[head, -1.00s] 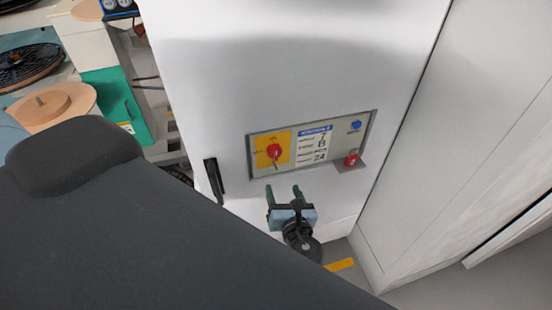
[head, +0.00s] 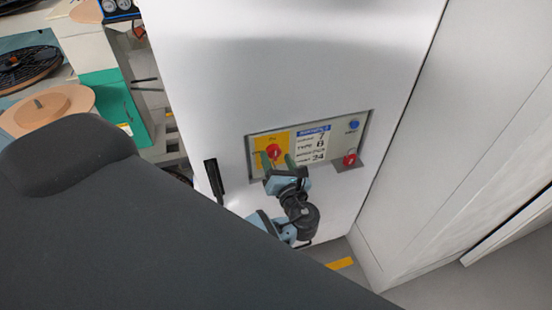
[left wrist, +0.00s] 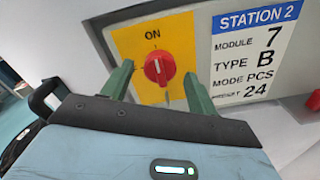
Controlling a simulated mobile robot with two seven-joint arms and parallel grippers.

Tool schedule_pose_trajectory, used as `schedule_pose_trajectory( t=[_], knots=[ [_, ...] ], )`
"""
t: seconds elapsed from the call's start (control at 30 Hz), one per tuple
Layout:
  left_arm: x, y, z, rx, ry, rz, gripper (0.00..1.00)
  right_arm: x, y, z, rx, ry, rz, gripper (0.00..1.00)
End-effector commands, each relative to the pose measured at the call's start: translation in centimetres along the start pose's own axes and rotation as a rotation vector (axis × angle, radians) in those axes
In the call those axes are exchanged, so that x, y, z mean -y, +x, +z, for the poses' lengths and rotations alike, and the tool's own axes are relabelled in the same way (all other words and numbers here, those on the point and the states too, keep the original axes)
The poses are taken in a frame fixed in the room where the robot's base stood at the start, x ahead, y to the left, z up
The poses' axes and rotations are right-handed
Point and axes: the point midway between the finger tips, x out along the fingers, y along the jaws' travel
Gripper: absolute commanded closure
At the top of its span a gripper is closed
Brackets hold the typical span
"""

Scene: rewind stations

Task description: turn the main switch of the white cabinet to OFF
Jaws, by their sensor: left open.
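The white cabinet (head: 230,75) stands in the middle of the head view. Its main switch (head: 273,151) is a red knob on a yellow plate at the left of a recessed panel. In the left wrist view the red knob (left wrist: 159,68) sits below the word ON, with its pale mark upright, towards ON. My left gripper (head: 276,160) is open in front of the switch. In the left wrist view its green fingers (left wrist: 158,83) stand on either side of the knob, apart from it. The lower part of the yellow plate is partly hidden. My right gripper is not in view.
Right of the switch is a Station 2 label (head: 313,145). A blue button (head: 354,124) and a red part (head: 349,159) are at the panel's right. A black handle (head: 214,182) is on the cabinet's left side. A pale wall stands close on the right.

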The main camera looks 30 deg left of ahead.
Motion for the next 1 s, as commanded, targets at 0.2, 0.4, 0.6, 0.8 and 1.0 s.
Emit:
schedule_pose_trajectory(
  t=[0.2, 0.4, 0.6, 0.8, 1.0],
  knots=[
    [-0.06, 0.94, -0.05, -0.001, 0.0, 0.001, 0.41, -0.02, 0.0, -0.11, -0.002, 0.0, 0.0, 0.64],
    [-0.04, 0.94, -0.07, -0.001, 0.0, 0.001, 0.41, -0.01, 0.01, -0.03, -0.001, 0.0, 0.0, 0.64],
    [-0.04, 0.92, -0.06, -0.001, 0.0, 0.001, 0.67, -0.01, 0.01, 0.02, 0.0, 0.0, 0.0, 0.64],
    [-0.04, 0.9, -0.06, -0.001, 0.0, 0.001, 0.86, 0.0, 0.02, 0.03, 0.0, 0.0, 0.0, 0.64],
    [-0.04, 0.89, -0.06, -0.002, -0.023, 0.001, 0.86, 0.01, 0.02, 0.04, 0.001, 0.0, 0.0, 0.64]
  ],
)
